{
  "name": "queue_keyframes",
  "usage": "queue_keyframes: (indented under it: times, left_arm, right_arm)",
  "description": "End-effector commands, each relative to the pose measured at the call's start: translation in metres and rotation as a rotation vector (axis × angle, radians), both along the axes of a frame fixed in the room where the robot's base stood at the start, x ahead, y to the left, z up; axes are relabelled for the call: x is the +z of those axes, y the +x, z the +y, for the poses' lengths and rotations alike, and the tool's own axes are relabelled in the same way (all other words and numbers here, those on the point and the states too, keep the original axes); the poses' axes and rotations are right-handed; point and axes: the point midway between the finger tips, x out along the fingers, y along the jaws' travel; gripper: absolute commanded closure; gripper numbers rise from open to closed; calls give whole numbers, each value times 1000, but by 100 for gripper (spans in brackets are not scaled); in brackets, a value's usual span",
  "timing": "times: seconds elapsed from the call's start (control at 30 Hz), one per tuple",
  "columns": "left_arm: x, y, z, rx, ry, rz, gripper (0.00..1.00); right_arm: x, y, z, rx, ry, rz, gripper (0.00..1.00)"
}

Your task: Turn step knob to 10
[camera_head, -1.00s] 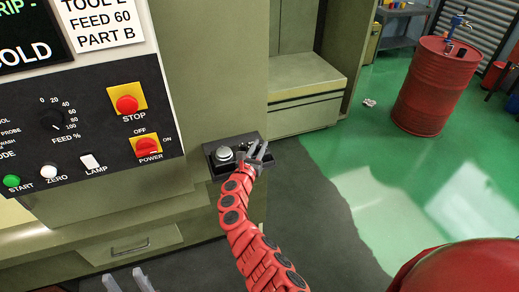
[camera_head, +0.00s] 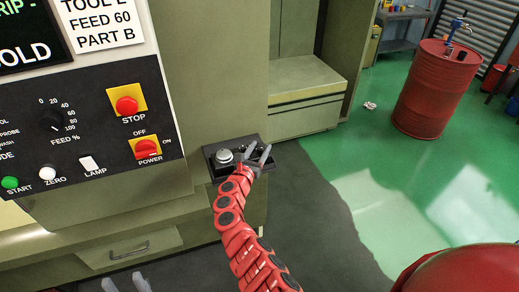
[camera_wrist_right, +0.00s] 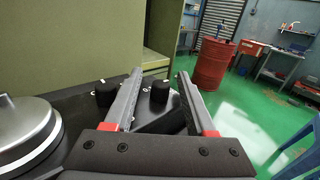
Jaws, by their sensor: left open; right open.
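A small dark pendant box (camera_head: 212,165) juts out beside the machine panel, with a silver handwheel (camera_head: 224,155) on its left. In the right wrist view the handwheel (camera_wrist_right: 25,130) is large at the left. Two black knobs stand on the box there: one (camera_wrist_right: 159,90) shows between my right fingers, the other (camera_wrist_right: 106,92) just outside the left finger. Their labels are not readable, so I cannot tell which is the step knob. My right gripper (camera_head: 260,154) is open over the box's right part, and shows in the wrist view (camera_wrist_right: 160,75). My left gripper (camera_head: 127,283) is open at the bottom edge.
The machine's control panel (camera_head: 100,110) with its red stop button (camera_head: 127,105) and power switch (camera_head: 147,147) stands left of the box. A drawer (camera_head: 128,250) is below. Open floor lies to the right, with a red drum (camera_head: 434,90) further off.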

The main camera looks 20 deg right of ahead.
Motion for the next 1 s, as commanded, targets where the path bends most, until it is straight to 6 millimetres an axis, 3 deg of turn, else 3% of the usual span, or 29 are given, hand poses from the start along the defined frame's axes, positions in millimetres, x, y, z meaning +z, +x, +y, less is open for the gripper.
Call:
queue_keyframes:
  times: [0.37,0.67,1.0]
  left_arm:
    - [9,0,0,0,0,0,50]
    - [14,0,0,0,0,0,50]
    - [-3,0,0,0,0,0,50]
  right_arm:
    - [2,-13,12,5,-5,-2,44]
    - [0,-47,40,6,-1,1,44]
    - [-4,-90,77,6,0,0,44]
